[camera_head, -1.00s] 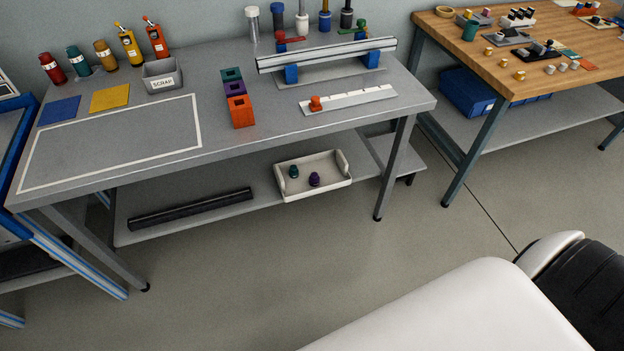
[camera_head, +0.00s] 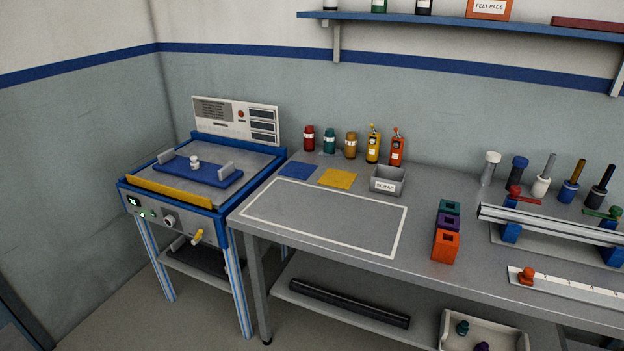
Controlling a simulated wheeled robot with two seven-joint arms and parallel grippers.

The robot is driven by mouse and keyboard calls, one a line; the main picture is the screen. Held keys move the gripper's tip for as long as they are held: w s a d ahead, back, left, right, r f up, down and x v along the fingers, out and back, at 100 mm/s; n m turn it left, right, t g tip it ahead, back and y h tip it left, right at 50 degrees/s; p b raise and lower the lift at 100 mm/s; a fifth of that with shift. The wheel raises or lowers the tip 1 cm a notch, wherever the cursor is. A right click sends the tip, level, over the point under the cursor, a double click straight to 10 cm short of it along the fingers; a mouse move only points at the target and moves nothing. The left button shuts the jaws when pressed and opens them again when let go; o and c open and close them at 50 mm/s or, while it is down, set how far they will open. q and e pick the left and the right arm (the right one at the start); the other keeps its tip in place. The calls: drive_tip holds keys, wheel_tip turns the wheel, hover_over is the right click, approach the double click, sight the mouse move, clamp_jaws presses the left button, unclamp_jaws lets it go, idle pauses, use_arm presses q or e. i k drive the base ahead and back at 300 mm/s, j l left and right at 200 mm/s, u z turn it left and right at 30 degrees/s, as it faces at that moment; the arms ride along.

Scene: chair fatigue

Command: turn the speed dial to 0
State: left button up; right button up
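A blue-framed machine (camera_head: 205,217) with a grey top stands at the left against the wall. Its front panel carries a round grey knob (camera_head: 169,220), likely the speed dial, whose setting is too small to read. Left of the knob is a small dark display (camera_head: 133,202) with blurred digits, and a lit green spot (camera_head: 143,214). A yellow-handled lever or valve (camera_head: 197,236) sits right of the knob. Neither of my grippers is in view.
A grey workbench (camera_head: 330,262) stands right of the machine, with a SCRAP bin (camera_head: 388,180), bottles, coloured blocks (camera_head: 446,246) and a rail fixture (camera_head: 550,222). A blue shelf (camera_head: 470,22) hangs above. Floor (camera_head: 110,305) shows clear left of the machine.

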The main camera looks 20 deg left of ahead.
sight(169, 220)
drive_tip(key=u, duration=1.45)
drive_tip(key=z, duration=0.2)
drive_tip(key=i+j+z, duration=0.25)
drive_tip(key=j+z, duration=0.25)
drive_tip(key=i+j+z, duration=0.25)
drive_tip(key=j, duration=0.15)
drive_tip(key=k, duration=0.05)
